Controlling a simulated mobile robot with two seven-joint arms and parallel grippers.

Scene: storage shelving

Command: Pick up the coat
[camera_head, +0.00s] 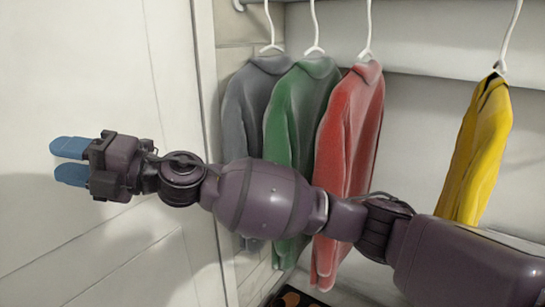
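Several coats hang on white hangers in the head view. A grey coat (246,103) hangs at the left, a green coat (297,110) beside it, then a red coat (350,115). A yellow coat (480,145) hangs apart at the right. My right arm crosses in front of the coats and hides parts of the grey, green and red ones. My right gripper (69,161) is at the far left, pointing left, away from the coats. Its two blue fingers are apart with nothing between them. My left gripper is not in view.
A rail (415,5) runs along the top with the hangers on it. A pale wall panel (85,70) fills the left side, with an upright edge (204,70) next to the grey coat. A dark tray-like thing (292,297) shows at the bottom. Free room lies between the red and yellow coats.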

